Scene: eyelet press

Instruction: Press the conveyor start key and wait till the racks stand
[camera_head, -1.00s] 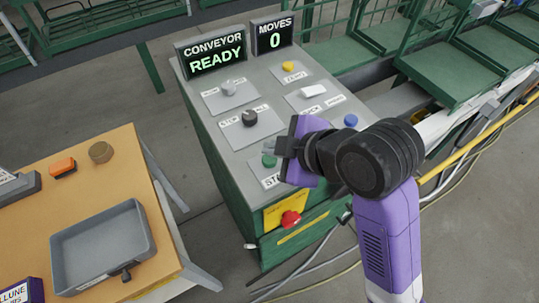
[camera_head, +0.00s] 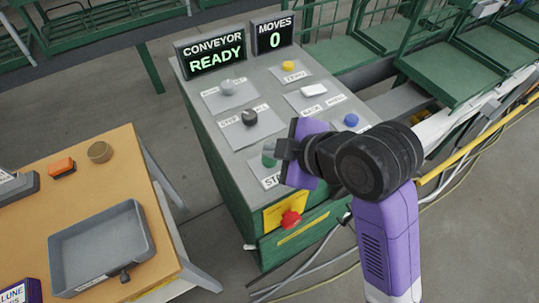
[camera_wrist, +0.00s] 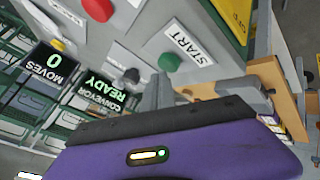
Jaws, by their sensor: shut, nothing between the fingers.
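The green start key (camera_head: 268,161) sits at the near edge of the grey console top (camera_head: 205,105), beside its partly hidden START label (camera_head: 270,179). In the wrist view the green key (camera_wrist: 169,62) and the START label (camera_wrist: 190,46) show clearly. My gripper (camera_head: 279,149) is shut and empty, with its tips close by the key. I cannot tell if they touch it. The conveyor display (camera_head: 211,55) reads CONVEYOR READY, and the moves display (camera_head: 273,37) reads 0. Green racks (camera_head: 455,65) stand at the upper right.
A red stop knob (camera_head: 290,218) on a yellow plate is on the console's front. Dark (camera_head: 249,118), blue (camera_head: 351,120), white (camera_head: 314,90) and yellow (camera_head: 288,66) controls share the top. A wooden table (camera_head: 130,190) with a grey tray (camera_head: 62,258) stands at left.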

